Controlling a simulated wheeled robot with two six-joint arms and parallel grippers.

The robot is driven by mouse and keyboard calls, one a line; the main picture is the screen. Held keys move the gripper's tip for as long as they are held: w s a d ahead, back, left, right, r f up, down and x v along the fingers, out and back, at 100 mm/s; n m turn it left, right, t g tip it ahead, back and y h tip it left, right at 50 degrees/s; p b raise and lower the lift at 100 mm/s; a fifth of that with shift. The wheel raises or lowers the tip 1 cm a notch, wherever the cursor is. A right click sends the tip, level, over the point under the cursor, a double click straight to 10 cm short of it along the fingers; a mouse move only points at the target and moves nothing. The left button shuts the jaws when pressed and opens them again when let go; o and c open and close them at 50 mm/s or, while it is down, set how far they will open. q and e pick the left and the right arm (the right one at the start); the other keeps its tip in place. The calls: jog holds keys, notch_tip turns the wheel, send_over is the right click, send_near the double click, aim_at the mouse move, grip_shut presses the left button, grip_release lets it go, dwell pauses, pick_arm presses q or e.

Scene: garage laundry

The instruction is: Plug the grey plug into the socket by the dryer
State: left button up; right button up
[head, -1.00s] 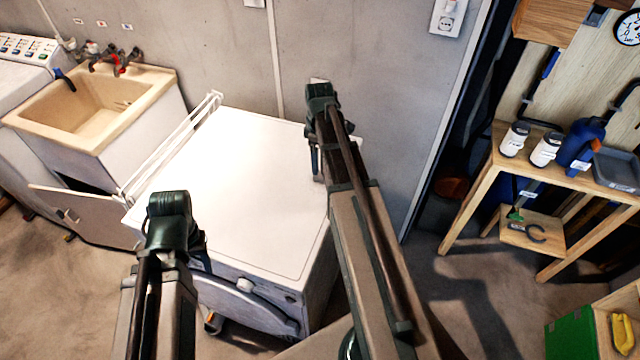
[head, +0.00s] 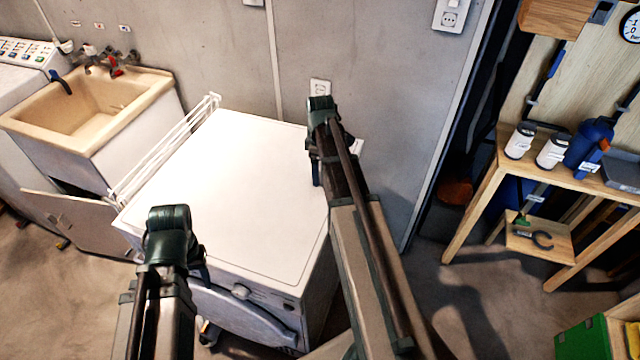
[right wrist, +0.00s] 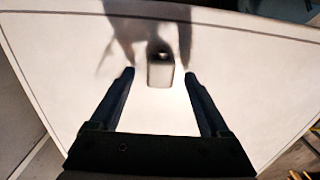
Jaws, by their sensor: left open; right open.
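The dryer (head: 235,190) is the white machine in the middle of the head view. A socket (head: 320,87) is on the grey wall just behind it. In the right wrist view, a small grey block (right wrist: 160,70), apparently the plug, is on the dryer's white top. My open right gripper (right wrist: 160,72) points down over the top, its fingers on either side of the block and apart from it. In the head view my right gripper (head: 316,172) is at the dryer's back right; the arm hides the plug. My left gripper (head: 202,268) is by the dryer's front, mostly hidden behind its arm, and empty as far as it shows.
A second socket (head: 450,15) is higher on the wall at the right. A white rack (head: 165,150) and a sink (head: 95,115) stand left of the dryer. A wooden workbench (head: 490,190) with bottles is at the right. Most of the dryer top is clear.

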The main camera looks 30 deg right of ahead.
jog(key=shift+f+b, duration=0.45)
jog(key=shift+f, duration=0.45)
pick_arm(q)
jog(key=shift+f, duration=0.9)
pick_arm(e)
jog(key=shift+r, duration=0.1)
grip_shut()
pick_arm(q)
jog(key=shift+r, duration=0.25)
pick_arm(e)
jog(key=shift+r, duration=0.15)
